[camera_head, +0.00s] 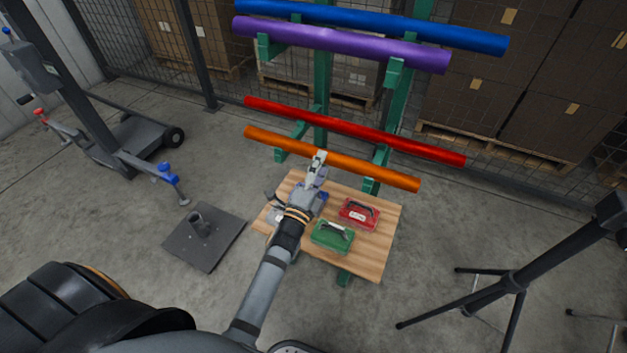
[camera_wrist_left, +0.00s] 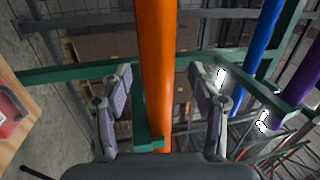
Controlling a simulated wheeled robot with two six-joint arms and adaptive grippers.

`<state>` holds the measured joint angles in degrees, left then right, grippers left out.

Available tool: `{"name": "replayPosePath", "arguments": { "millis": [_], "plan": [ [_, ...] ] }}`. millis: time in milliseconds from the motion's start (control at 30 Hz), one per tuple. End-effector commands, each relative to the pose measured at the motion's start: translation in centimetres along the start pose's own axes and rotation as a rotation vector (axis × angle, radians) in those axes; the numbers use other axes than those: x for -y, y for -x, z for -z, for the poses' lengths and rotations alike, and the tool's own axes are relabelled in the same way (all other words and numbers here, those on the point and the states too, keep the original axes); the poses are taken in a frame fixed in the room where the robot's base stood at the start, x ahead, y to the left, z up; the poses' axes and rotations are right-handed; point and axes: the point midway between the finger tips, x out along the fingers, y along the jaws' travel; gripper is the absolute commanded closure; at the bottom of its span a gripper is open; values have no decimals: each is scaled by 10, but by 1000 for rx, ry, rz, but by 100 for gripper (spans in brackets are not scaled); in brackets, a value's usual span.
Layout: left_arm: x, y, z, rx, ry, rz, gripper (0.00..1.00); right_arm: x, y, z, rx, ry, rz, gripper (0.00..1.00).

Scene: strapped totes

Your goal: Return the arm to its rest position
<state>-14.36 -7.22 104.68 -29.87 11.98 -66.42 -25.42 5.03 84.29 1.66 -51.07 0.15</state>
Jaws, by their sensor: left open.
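My left arm reaches up from the bottom of the head view, over the wooden table. My left gripper (camera_head: 317,165) is open at the orange tube (camera_head: 375,173), which lies across the green rack's lower arms. In the left wrist view the orange tube (camera_wrist_left: 158,60) runs between the two spread fingers of the gripper (camera_wrist_left: 160,78). I cannot tell whether a finger touches it. My right gripper is not in view.
The wooden table (camera_head: 375,259) holds a green case (camera_head: 331,238) and a red case (camera_head: 357,216). Red (camera_head: 350,130), purple (camera_head: 340,44) and blue (camera_head: 400,27) tubes lie higher on the rack. A black tripod (camera_head: 512,278) stands at right; a dark plate (camera_head: 187,247) lies left.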

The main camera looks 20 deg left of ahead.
Motion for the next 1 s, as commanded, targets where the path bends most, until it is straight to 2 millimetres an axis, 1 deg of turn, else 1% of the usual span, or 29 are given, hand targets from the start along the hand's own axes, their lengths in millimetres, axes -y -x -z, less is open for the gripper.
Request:
{"name": "replayPosePath", "arguments": {
  "millis": [33, 100, 200, 300, 467, 700, 767, 833, 867, 967, 1000],
  "plan": [
    [-1, 14, 0, 1, 1, -4, 39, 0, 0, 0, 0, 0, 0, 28],
    [-1, 31, 0, 1, 0, -4, 39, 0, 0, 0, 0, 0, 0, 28],
    [-1, 50, 0, 1, 0, -3, 39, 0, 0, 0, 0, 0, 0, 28],
    [-1, 64, 0, 0, 0, -2, 39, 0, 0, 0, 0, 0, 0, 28],
    [0, 72, 0, 1, 0, -1, 39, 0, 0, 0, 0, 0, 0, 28],
    [0, 72, 0, 0, 0, 0, 39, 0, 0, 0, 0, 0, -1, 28],
    [-3, 72, 0, 2, 7, -8, 39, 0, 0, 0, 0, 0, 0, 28],
    [-18, 74, -4, 13, 53, -57, 39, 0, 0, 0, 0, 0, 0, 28],
    [-30, 76, -6, 23, 91, -95, 39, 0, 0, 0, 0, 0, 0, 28],
    [-94, 94, -18, 100, 289, -295, 39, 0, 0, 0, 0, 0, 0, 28],
    [-126, 107, -24, 153, 388, -397, 39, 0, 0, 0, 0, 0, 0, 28]
  ]
}}
